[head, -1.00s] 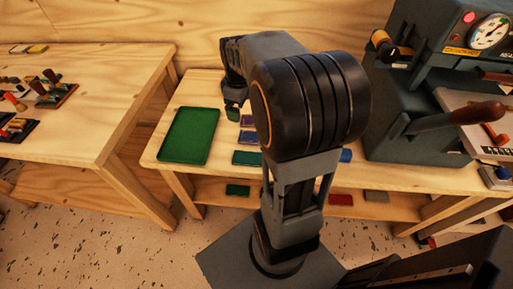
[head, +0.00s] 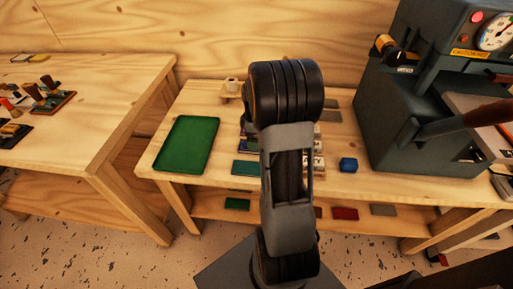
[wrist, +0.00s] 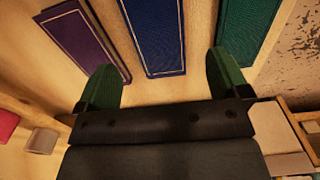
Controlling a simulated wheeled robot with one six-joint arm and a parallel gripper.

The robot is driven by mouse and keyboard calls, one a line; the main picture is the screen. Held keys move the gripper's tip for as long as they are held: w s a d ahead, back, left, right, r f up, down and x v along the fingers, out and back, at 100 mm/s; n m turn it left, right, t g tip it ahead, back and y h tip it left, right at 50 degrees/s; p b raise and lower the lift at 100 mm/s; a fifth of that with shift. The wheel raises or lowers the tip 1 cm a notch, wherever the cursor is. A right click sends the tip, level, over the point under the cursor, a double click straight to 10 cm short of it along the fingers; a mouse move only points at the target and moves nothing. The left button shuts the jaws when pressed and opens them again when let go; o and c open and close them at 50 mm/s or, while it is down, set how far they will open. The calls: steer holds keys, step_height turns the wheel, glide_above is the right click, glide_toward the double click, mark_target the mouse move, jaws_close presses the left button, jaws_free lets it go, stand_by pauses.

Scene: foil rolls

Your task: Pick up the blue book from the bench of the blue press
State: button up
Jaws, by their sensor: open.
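The blue book (wrist: 152,35) lies in the middle of the wrist view, a dark blue cover with a thin pale border line. A purple book (wrist: 80,42) lies to its left and a green book (wrist: 248,28) to its right. My gripper (wrist: 160,62) is open and empty, with one green-tipped finger on each side of the blue book's near end in the picture. I cannot tell its height above the book. In the head view my arm hides the gripper and most of the books. The blue press (head: 415,110) stands at the right of the bench (head: 335,190).
A green tray (head: 187,146) lies on the bench's left part. A small blue block (head: 348,164) sits between my arm and the press. Pale lettered blocks (head: 317,164) are partly behind my arm. Another wooden table (head: 110,100) stands at the left, with a gap between.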

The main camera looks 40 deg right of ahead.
mark_target(243, 148)
steer(key=f, duration=0.5)
steer(key=shift+s+d, duration=0.1)
steer(key=shift+d, duration=0.1)
steer(key=shift+r, duration=0.1)
steer(key=c, duration=1)
steer(key=shift+c, duration=0.2)
steer(key=shift+r, duration=0.1)
